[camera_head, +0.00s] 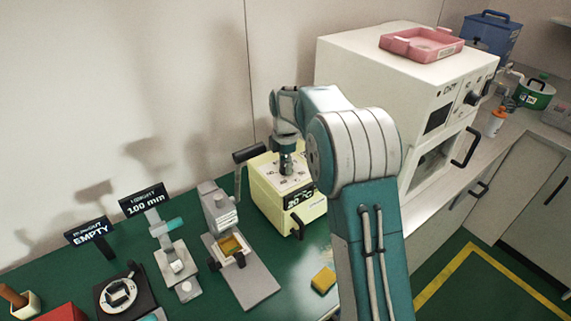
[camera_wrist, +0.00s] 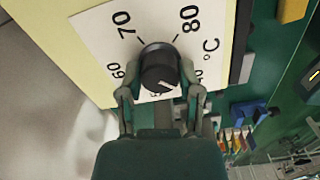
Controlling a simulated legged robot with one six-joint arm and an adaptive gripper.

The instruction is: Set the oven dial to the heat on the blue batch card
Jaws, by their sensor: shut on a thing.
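A cream-yellow box (camera_head: 262,203) with a white dial plate on top stands on the green bench; its front display (camera_head: 300,195) seems to read 20 °C. My gripper (camera_head: 287,165) points down at this plate. In the wrist view, my gripper (camera_wrist: 160,96) is shut on the dial's black knob (camera_wrist: 160,62), one finger on each side. The plate (camera_wrist: 97,40) shows 60, 70 and 80 around the knob, with another number partly hidden by a finger. A white mark shows on the knob, but I cannot tell its setting. I cannot make out a blue batch card.
A large white cabinet (camera_head: 365,60) with a pink tray (camera_head: 422,44) on top stands behind my arm. A grey press (camera_head: 222,225), a measuring stand (camera_head: 172,258) and a yellow block (camera_head: 323,280) are on the bench. A blue bin (camera_head: 492,35) stands far right.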

